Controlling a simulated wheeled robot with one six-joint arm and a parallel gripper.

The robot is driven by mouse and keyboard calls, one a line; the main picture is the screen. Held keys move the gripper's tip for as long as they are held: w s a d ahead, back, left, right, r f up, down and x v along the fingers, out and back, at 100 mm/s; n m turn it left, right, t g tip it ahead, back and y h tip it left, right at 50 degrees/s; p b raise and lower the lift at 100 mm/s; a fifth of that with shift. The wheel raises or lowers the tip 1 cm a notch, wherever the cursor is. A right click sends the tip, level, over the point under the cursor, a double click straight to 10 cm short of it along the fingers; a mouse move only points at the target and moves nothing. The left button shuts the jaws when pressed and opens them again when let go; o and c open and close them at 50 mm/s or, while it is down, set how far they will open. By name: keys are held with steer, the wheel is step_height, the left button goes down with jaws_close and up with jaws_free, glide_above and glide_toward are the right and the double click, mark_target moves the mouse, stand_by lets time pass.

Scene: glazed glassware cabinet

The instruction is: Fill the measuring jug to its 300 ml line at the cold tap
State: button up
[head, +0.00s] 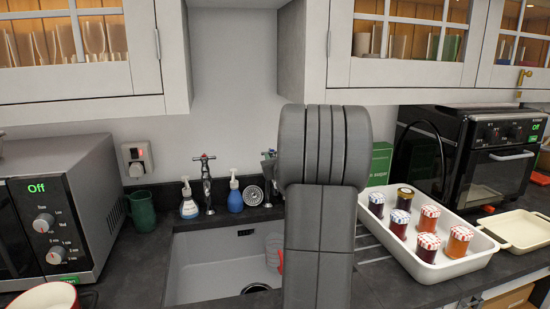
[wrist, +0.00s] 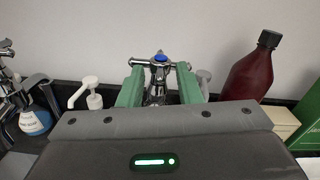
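In the wrist view, the chrome tap with a blue cap (wrist: 160,60) stands straight ahead, its crossbar handle between and just beyond my fingertips. My gripper (wrist: 160,86) is open, with its two green fingers on either side of the tap; I cannot tell whether they touch it. In the head view my arm covers the gripper. A clear jug with a red handle (head: 273,250), apparently the measuring jug, is in the sink (head: 190,265), partly hidden by my arm. Its water level and lines cannot be read. Another chrome tap (head: 207,180) stands behind the sink.
Soap bottles (head: 188,205) (head: 235,197) stand behind the sink. A dark red bottle (wrist: 252,72) is right of my gripper. A white tray of jars (head: 430,270) and an oven (head: 490,160) are on the right. A microwave (head: 85,195) and green mug (head: 142,212) are left.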

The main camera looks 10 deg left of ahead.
steer(key=shift+s, duration=0.1)
jaws_close()
steer(key=shift+r, duration=0.1)
steer(key=shift+d+r+n+y+p, duration=0.2)
steer(key=shift+r+n+y+p, duration=0.15)
steer(key=shift+p, duration=0.65)
steer(key=shift+w+d+f+n+g+y+p, duration=0.15)
steer(key=shift+n+g+y+p, duration=0.3)
steer(key=shift+y, duration=0.25)
steer(key=shift+w+d+f+n+g+y+p, duration=0.1)
steer(key=shift+n+g+y+p, duration=0.2)
steer(key=shift+n+g+y, duration=0.25)
